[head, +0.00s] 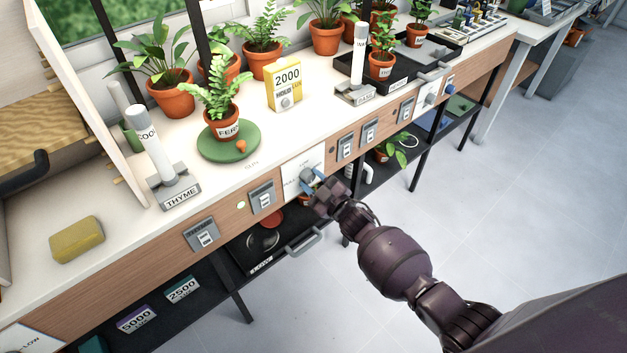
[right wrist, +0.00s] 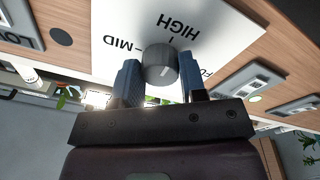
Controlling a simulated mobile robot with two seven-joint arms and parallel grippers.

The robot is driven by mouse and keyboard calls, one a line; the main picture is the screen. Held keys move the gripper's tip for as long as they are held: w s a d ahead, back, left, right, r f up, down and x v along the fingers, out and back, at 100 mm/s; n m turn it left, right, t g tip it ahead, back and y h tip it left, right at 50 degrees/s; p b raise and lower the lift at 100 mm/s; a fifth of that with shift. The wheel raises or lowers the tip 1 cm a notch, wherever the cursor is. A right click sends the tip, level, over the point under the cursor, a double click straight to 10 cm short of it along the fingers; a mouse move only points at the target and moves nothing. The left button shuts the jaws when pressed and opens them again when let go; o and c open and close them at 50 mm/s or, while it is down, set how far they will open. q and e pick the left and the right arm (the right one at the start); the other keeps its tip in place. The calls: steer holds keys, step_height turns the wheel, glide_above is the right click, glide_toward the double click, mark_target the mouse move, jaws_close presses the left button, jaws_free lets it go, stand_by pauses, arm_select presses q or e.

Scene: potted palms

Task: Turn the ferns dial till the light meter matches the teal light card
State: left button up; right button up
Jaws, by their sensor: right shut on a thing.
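The light meter (head: 285,85) is yellow, stands on the bench top and reads 2000. A fern in a terracotta pot (head: 226,130) stands on a round green stand to its left. The dial (right wrist: 160,66) is a grey knob on a white panel (head: 291,176) marked MID and HIGH; a pale line shows on its face. My right gripper (head: 311,184) is at the panel, its blue fingers (right wrist: 160,82) shut on the knob from both sides. The teal light card (head: 182,289) reads 2500 and lies on the lower shelf. My left gripper is out of view.
A purple card (head: 136,319) reading 5000 is beside the teal one. Switches (head: 263,197) line the wooden bench front on both sides of the panel. A lamp post marked THYME (head: 165,165) and a yellow sponge (head: 77,239) stand at left. Open floor lies at right.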

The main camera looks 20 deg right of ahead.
stand_by(0.4)
steer(key=o, duration=0.9)
steer(key=shift+s+d, duration=0.15)
steer(key=shift+s, duration=0.15)
steer(key=p+v, duration=0.1)
steer(key=v, duration=0.9)
steer(key=shift+f, duration=0.1)
